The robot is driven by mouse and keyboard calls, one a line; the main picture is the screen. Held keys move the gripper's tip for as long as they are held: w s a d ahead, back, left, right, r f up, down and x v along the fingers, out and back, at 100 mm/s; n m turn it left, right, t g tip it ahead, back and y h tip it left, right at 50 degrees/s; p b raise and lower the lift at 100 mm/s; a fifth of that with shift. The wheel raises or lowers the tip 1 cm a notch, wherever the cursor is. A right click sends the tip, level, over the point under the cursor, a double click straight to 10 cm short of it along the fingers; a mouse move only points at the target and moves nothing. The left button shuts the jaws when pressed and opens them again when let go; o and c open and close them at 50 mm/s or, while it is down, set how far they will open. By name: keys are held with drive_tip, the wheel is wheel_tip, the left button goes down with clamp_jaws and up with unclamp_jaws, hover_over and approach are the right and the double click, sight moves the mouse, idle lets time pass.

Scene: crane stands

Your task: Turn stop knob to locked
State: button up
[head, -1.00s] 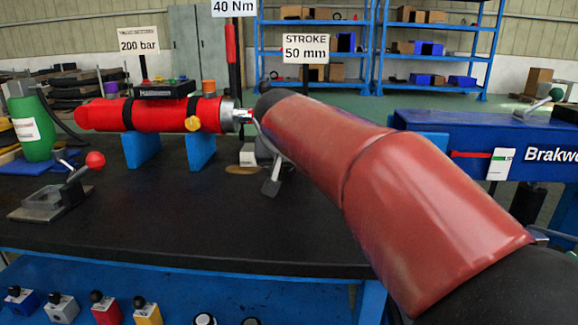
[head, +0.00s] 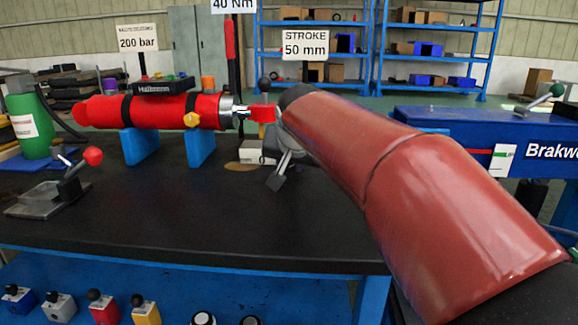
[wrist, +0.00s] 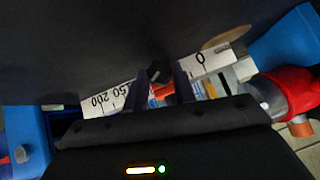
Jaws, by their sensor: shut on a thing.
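A small black knob (wrist: 156,71), which looks like the stop knob, sits at a white ruler (wrist: 108,98) with black numbers in the wrist view. My gripper (wrist: 161,84) has its two dark fingers on either side of the knob, shut on it. The knob is hidden there. I cannot read whether the knob is locked.
A "STROKE 50 mm" sign (head: 305,44) stands behind. A red-ball lever (head: 92,156) is at left. The bench's front middle (head: 160,220) is clear.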

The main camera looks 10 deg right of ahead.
drive_tip(key=y+b, duration=0.1)
drive_tip(key=m+b, duration=0.1)
drive_tip(key=t+y, duration=0.1)
drive_tip(key=shift+s+d+f+y+b, duration=0.1)
drive_tip(key=shift+d+f+y+b, duration=0.2)
drive_tip(key=shift+b, duration=0.1)
drive_tip(key=shift+r+m+y+b, duration=0.1)
drive_tip(key=shift+m+y+b, duration=0.2)
drive_tip(key=shift+m+b, duration=0.25)
drive_tip(key=shift+r+t, duration=0.1)
drive_tip(key=shift+t, duration=0.2)
drive_tip(key=o, duration=1)
